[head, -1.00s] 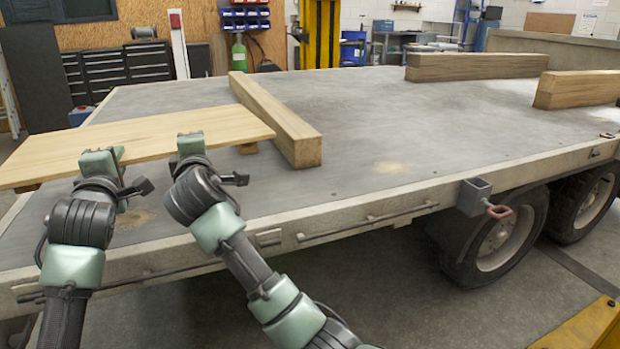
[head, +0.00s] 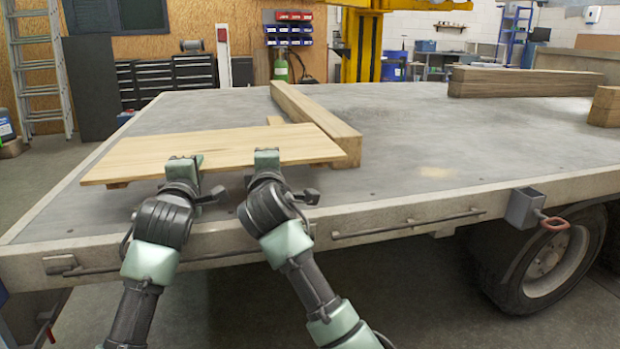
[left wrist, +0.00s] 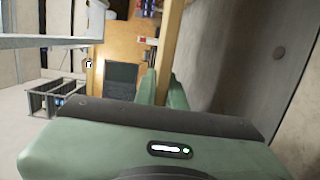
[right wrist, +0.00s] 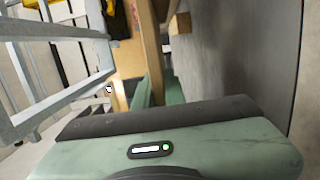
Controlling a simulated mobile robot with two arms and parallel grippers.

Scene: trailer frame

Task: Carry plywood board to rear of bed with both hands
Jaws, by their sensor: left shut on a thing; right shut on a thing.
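The plywood board (head: 215,146) is a thin, pale wooden sheet, held roughly level over the near left part of the grey trailer bed (head: 430,155). My left gripper (head: 184,168) is shut on the board's near edge, left of its middle. My right gripper (head: 267,160) is shut on the same edge further right. The board shows edge-on in the left wrist view (left wrist: 168,42) and in the right wrist view (right wrist: 151,45). Small wooden pieces show under it; whether they touch it is unclear. Its right end meets or overlaps a timber beam in the picture; contact is unclear.
The timber beam (head: 315,122) lies across the bed just right of the board. Two more beams (head: 525,83) (head: 605,107) lie at the far right. The bed's middle is clear. A ladder (head: 38,70) and tool cabinets (head: 165,78) stand beyond the bed.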

